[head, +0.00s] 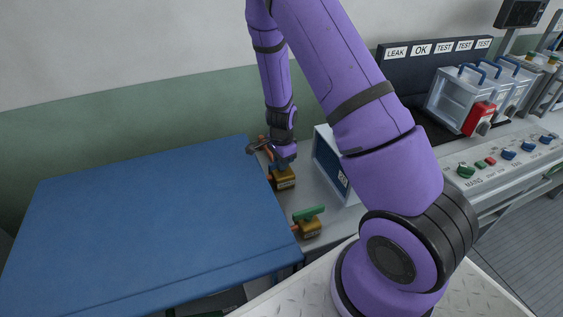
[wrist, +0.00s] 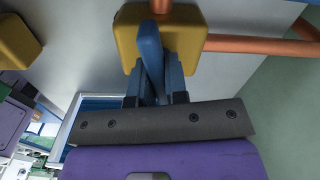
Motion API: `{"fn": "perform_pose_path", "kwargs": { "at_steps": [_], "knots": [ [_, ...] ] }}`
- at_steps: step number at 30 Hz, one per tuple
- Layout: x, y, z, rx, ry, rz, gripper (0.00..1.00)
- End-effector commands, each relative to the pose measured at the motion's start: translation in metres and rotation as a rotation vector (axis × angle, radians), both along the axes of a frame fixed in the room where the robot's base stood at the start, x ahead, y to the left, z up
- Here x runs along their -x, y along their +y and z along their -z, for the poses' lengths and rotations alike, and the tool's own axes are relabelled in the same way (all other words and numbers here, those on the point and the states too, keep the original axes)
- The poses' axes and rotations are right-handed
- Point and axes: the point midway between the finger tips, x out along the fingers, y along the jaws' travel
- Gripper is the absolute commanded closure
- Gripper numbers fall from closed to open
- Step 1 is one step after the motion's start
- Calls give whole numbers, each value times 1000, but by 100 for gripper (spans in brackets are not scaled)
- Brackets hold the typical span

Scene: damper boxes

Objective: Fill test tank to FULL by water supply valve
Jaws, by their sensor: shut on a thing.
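A brass-yellow valve body (head: 283,181) with copper pipe stands on the bench beside the big blue slab. The wrist view shows the yellow body (wrist: 128,35) with a blue lever handle (wrist: 150,50). My gripper (head: 284,166) is over this valve, and in the wrist view my gripper (wrist: 155,92) is shut on the blue handle between its fingers. A second brass valve with a green handle (head: 309,213) stands nearer the front. A pale box (head: 330,160) with a dark label is partly behind my arm; I cannot read a level mark on it.
The large blue slab (head: 150,230) fills the left. A control panel (head: 505,160) with coloured knobs is at right, below a dark rack (head: 400,63) labelled LEAK, OK and TEST. Clear boxes with blue handles (head: 455,92) stand there. A green-and-white wall (head: 100,120) is behind.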

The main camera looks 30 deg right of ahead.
Motion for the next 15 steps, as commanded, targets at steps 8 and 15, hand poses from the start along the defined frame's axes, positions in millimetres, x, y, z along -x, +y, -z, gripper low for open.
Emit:
{"fn": "perform_pose_path", "kwargs": {
  "at_steps": [8,15],
  "knots": [
    [0,1,0,-1,0,151,100],
    [0,0,0,0,-1,212,100]
  ]
}}
